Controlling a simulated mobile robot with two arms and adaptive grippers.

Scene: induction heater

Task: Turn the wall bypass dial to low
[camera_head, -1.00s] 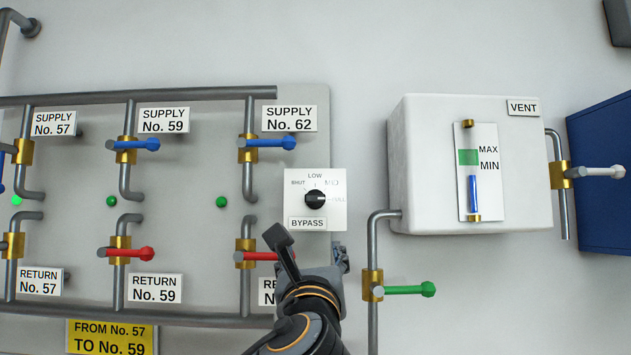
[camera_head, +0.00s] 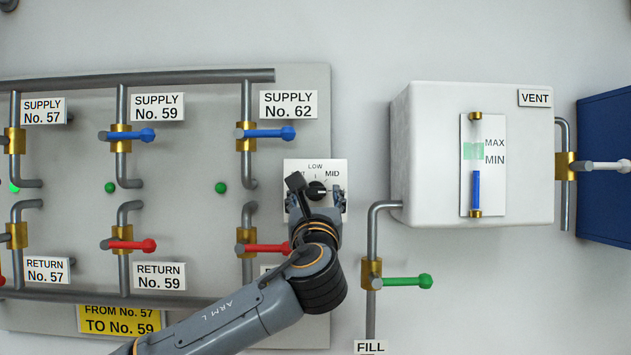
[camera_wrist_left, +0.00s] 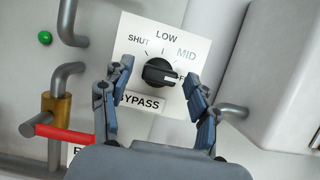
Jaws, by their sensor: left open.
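The bypass dial is a black round knob (camera_head: 317,190) on a white square plate (camera_head: 301,166) on the wall panel. It also shows in the left wrist view (camera_wrist_left: 158,71), where its white pointer mark faces right, below MID and away from LOW at the top. My left gripper (camera_head: 317,187) is open in front of the plate, one finger on each side of the knob. In the left wrist view its fingertips (camera_wrist_left: 156,78) flank the knob; I cannot tell whether they touch it. My right gripper is out of view.
A red-handled return valve (camera_head: 265,248) lies just left of my left wrist, and a blue-handled supply valve (camera_head: 270,133) above. To the right are a vertical pipe (camera_head: 373,235), a green-handled fill valve (camera_head: 402,282) and a white tank (camera_head: 430,150).

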